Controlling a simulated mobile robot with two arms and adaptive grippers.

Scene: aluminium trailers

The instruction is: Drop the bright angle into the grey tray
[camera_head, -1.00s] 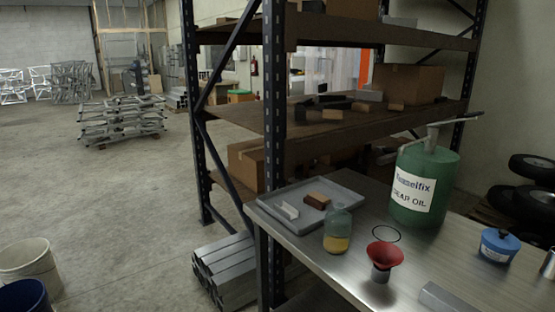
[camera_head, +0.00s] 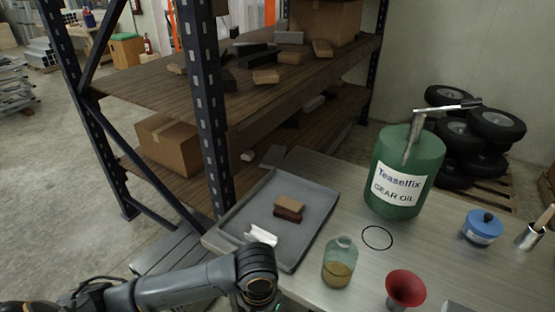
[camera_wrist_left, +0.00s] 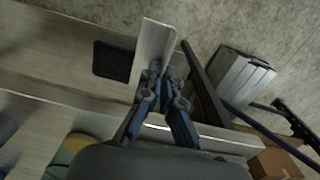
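The grey tray (camera_head: 318,222) lies on the left end of the metal table. In it are a brown block (camera_head: 288,208) and a small white angled piece (camera_head: 262,235), partly hidden by my left forearm. In the left wrist view my left gripper (camera_wrist_left: 163,82) is shut on a bright angle (camera_wrist_left: 155,48), a pale L-shaped length sticking out past the fingertips. The angle is over the table's edge, with floor beyond it. In the head view my left arm enters from the bottom left, and its gripper is out of frame. My right gripper is not in view.
A glass bottle (camera_head: 339,262), a red funnel (camera_head: 405,288), a green oil can (camera_head: 403,172) and a blue tin (camera_head: 482,227) stand right of the tray. A shelf post (camera_head: 207,110) rises behind the tray. A dark square (camera_wrist_left: 112,61) lies on the table.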

